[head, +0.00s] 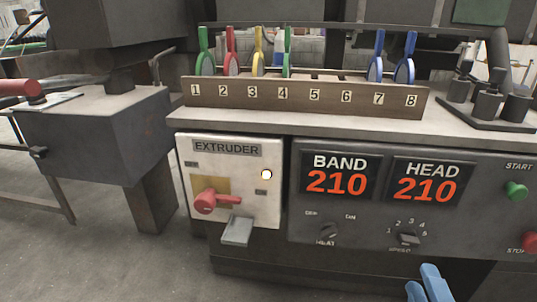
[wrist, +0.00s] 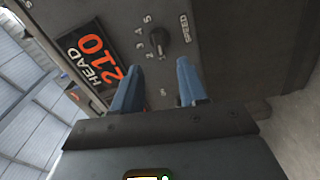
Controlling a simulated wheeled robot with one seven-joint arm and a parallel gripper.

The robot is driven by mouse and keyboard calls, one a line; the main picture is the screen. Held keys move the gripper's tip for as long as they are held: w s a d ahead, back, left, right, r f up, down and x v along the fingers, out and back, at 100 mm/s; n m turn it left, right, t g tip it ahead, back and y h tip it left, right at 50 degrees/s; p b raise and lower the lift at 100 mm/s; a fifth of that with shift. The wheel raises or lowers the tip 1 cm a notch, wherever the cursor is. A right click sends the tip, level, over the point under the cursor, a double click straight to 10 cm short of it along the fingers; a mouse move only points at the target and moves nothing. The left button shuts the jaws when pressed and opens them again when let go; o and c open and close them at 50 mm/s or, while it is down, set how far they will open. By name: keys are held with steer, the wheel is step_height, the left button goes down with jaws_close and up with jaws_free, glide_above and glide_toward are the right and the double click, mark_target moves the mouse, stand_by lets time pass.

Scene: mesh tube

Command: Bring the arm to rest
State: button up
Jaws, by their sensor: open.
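My gripper (head: 428,284) shows its blue fingers at the bottom edge of the head view, in front of the lower control panel. In the wrist view my gripper (wrist: 157,80) is open, with a clear gap between its two fingers and nothing in it. The speed knob (wrist: 156,43) lies beyond the fingertips in the wrist view, apart from them. The same speed knob (head: 408,239) shows in the head view above and left of the fingers. The rest of my arm is out of the head view.
The extruder box (head: 233,160) has a red handle (head: 205,202) and a lit lamp. Displays read BAND 210 and HEAD 210. A numbered rack (head: 300,97) holds coloured tools; slots 5 and 6 look empty. Green start button (head: 515,190) and red stop button (head: 529,241) are right.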

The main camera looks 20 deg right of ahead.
steer(key=s+a+f+m+y, duration=0.35)
steer(key=s+a+y, duration=0.35)
steer(key=s+a, duration=0.3)
steer(key=s+a+r+m+y, duration=0.3)
steer(key=s+a+r+m, duration=0.1)
steer(key=s+m, duration=0.25)
step_height(320, 180, up, 27)
steer(key=p, duration=2.7)
steer(key=shift+s+f+n+p, duration=0.15)
steer(key=shift+s+n+p, duration=0.15)
